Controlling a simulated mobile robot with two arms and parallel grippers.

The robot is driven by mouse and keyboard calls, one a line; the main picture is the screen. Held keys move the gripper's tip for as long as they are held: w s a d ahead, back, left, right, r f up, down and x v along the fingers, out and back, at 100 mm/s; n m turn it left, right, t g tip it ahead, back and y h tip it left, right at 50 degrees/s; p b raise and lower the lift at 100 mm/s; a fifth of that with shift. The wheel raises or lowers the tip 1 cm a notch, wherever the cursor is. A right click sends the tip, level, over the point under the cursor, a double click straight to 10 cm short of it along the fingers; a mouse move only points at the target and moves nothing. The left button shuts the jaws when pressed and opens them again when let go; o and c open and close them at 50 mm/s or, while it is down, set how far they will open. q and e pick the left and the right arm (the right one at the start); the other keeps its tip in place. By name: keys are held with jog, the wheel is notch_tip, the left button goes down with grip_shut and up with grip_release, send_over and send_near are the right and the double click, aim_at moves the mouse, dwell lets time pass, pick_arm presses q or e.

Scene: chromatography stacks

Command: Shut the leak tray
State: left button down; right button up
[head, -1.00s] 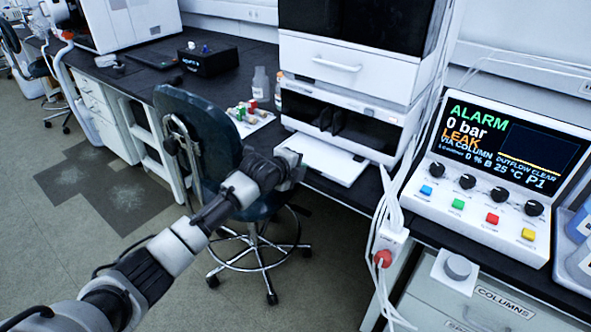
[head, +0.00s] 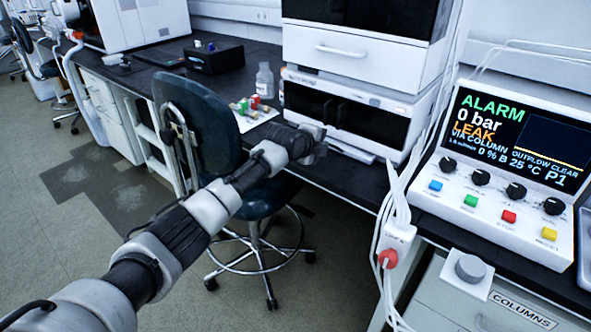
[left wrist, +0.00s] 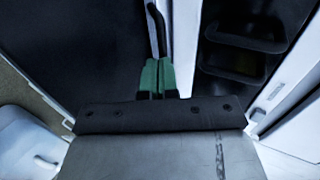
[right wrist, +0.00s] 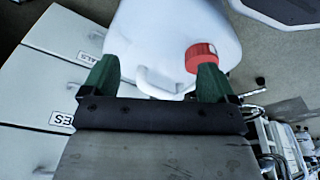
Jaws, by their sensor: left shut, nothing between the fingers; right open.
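The leak tray (head: 352,151) is a thin white slab at the foot of the white instrument stack. In the head view only a narrow strip shows beyond my left gripper (head: 318,143), which partly covers its left end. The left wrist view shows my left gripper's green fingers (left wrist: 157,68) shut with nothing between them, close beside a white edge; whether they touch it I cannot tell. My right gripper (right wrist: 158,72) is open and empty above a white container (right wrist: 165,35) with a red cap; it is outside the head view.
A dark chair (head: 205,130) stands under my left arm. Small coloured-cap vials (head: 250,106) and a clear bottle (head: 265,80) stand left of the stack. The control box (head: 500,200) at right reads ALARM and LEAK. White cables (head: 392,220) hang between stack and box.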

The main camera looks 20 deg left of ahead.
pick_arm(q)
jog(key=b, duration=0.1)
jog(key=w+b, duration=0.2)
jog(key=shift+w+d+r, duration=0.15)
jog(key=shift+d+r, duration=0.1)
jog(key=shift+d, duration=0.15)
pick_arm(e)
jog(key=w+v, duration=0.2)
jog(key=v, duration=0.9)
jog(key=shift+w+r+t, duration=0.3)
jog(key=shift+r+t, duration=0.1)
jog(key=shift+r, duration=0.2)
